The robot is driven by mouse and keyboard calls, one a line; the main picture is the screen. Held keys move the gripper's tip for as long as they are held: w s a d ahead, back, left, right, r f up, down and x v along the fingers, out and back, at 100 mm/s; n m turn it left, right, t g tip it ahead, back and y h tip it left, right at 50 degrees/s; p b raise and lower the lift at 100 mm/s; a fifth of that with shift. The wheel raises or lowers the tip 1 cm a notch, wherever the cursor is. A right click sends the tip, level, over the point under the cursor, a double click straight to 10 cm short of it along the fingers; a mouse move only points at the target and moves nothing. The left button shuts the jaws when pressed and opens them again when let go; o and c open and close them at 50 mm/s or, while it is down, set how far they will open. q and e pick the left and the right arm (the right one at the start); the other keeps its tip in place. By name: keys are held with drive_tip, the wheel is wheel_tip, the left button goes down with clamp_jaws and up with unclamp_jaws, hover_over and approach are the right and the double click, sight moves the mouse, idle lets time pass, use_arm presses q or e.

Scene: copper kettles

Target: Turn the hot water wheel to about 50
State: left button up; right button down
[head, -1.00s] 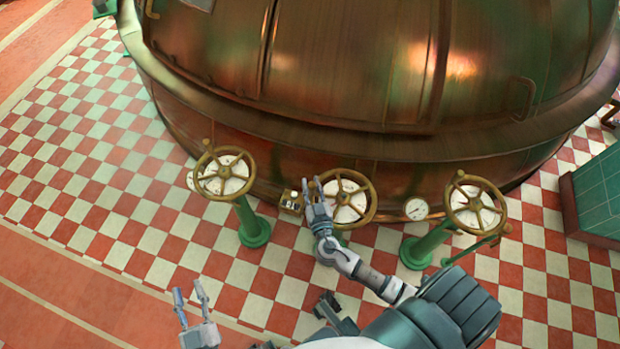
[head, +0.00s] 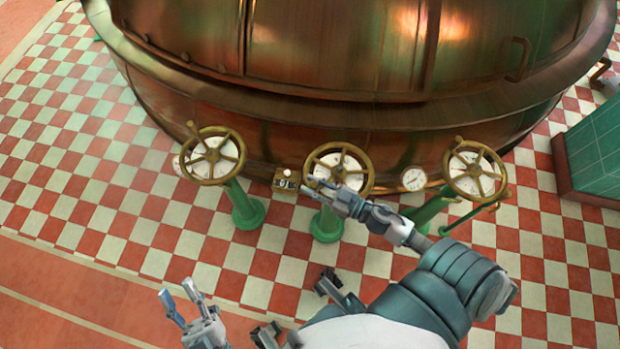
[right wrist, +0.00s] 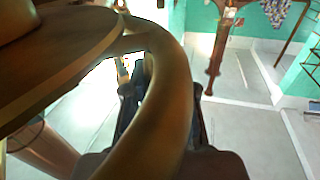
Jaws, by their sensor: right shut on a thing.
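Three brass hand wheels stand on green posts in front of the copper kettle: a left wheel (head: 212,155), a middle wheel (head: 338,168) and a right wheel (head: 475,172). I cannot read any label saying which is hot water. Each has a pale dial behind its spokes; the numbers are too small to read. My right gripper (head: 325,188) is shut on the lower rim of the middle wheel. In the right wrist view the brass rim (right wrist: 172,95) curves close past my dark fingers and partly hides them. My left gripper (head: 178,292) is open and empty, low over the floor.
The copper kettle (head: 330,60) fills the back. A small brass box (head: 287,181) sits left of the middle wheel, and a round gauge (head: 413,179) sits right of it. A green tiled block (head: 597,150) stands at the right. The checkered floor at left is clear.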

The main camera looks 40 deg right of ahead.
use_arm(q)
drive_tip(key=shift+w+f+g, duration=0.25)
drive_tip(key=shift+w+g, duration=0.05)
use_arm(e)
drive_tip(key=shift+s+d+r+n+y, duration=0.15)
drive_tip(key=shift+r+n+y, duration=0.15)
drive_tip(key=shift+y, duration=0.1)
use_arm(q)
drive_tip(key=shift+f, duration=0.1)
use_arm(e)
drive_tip(key=shift+f, duration=0.1)
use_arm(q)
drive_tip(key=shift+w, duration=0.1)
use_arm(e)
drive_tip(key=c, duration=1)
unclamp_jaws()
drive_tip(key=shift+c, duration=0.2)
drive_tip(key=shift+o, duration=0.7)
use_arm(q)
drive_tip(key=shift+d, duration=0.25)
use_arm(e)
drive_tip(key=shift+s+d+f, duration=0.1)
drive_tip(key=shift+f, duration=0.05)
